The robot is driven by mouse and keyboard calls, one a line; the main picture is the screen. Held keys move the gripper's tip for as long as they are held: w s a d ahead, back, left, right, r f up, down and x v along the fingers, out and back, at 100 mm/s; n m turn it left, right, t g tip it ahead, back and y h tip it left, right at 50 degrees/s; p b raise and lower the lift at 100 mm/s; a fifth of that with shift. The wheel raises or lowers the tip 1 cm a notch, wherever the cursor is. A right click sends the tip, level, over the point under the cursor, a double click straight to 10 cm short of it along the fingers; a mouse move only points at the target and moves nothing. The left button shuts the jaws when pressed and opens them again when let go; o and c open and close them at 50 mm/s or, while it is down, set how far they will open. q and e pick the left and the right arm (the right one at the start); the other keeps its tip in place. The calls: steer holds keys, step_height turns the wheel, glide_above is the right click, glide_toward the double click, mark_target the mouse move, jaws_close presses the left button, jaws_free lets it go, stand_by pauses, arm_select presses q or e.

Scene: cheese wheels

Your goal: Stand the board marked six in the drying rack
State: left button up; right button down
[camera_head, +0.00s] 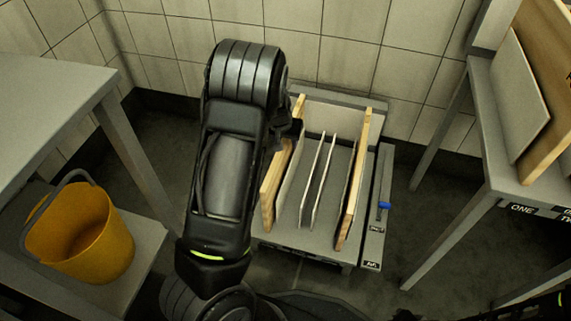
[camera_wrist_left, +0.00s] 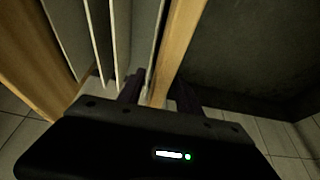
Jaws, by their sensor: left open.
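The drying rack (camera_head: 285,240) stands low by the wall, holding several upright boards. A thick wooden board (camera_head: 270,194) stands at its left end; another wooden board (camera_head: 353,180) stands toward the right, with thin pale boards (camera_head: 317,180) between. No number six is readable on any board. My left gripper (camera_head: 290,132) is at the far upper part of the left wooden board, partly hidden by my own arm. In the left wrist view, the open fingers of my left gripper (camera_wrist_left: 160,92) lie either side of that wooden board's edge (camera_wrist_left: 181,50). My right gripper is not seen.
A yellow bucket (camera_head: 82,235) stands on a low shelf at left, beneath a grey table (camera_head: 50,95). At right, a table (camera_head: 490,130) marked ONE carries a pale board (camera_head: 515,95) and a wooden board (camera_head: 550,130). A narrow strip with a blue piece (camera_head: 384,205) adjoins the rack's right side.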

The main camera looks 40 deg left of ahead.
arm_select(q)
steer(key=shift+c, duration=0.5)
jaws_close()
steer(key=shift+r, duration=0.15)
stand_by(1.1)
